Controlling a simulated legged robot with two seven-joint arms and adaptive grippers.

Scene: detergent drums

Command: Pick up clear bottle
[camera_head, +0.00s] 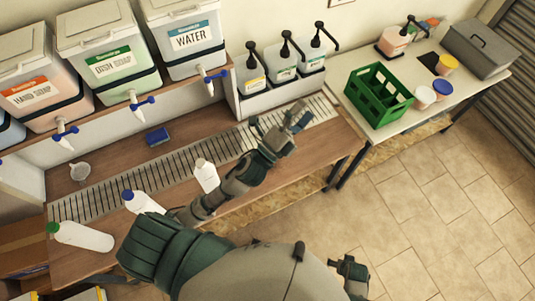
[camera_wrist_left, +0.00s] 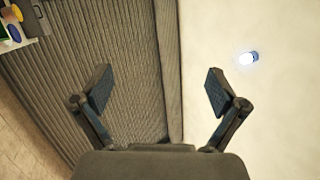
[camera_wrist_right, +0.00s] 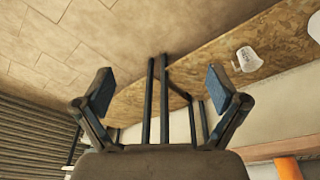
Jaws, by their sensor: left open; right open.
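Three whitish bottles lie or lean along the front of the wooden counter in the head view. One has a green cap (camera_head: 82,236), one a blue cap (camera_head: 143,203), and one a pale cap (camera_head: 206,176); which is the clear bottle I cannot tell for sure. My left gripper (camera_head: 278,119) is open and empty above the right part of the slotted drain, with its forearm passing right of the pale-capped bottle. My right gripper (camera_head: 350,268) is low, over the floor, apart from the bottles. It is open and empty in the right wrist view (camera_wrist_right: 160,88).
Large dispensers labelled hand soap (camera_head: 38,88), dish soap (camera_head: 113,62) and water (camera_head: 190,38) stand above the counter. Pump bottles (camera_head: 284,68) stand behind the drain (camera_head: 120,188). A green crate (camera_head: 378,95) sits on the right table. A small cup (camera_head: 80,172) and blue sponge (camera_head: 157,136) lie left.

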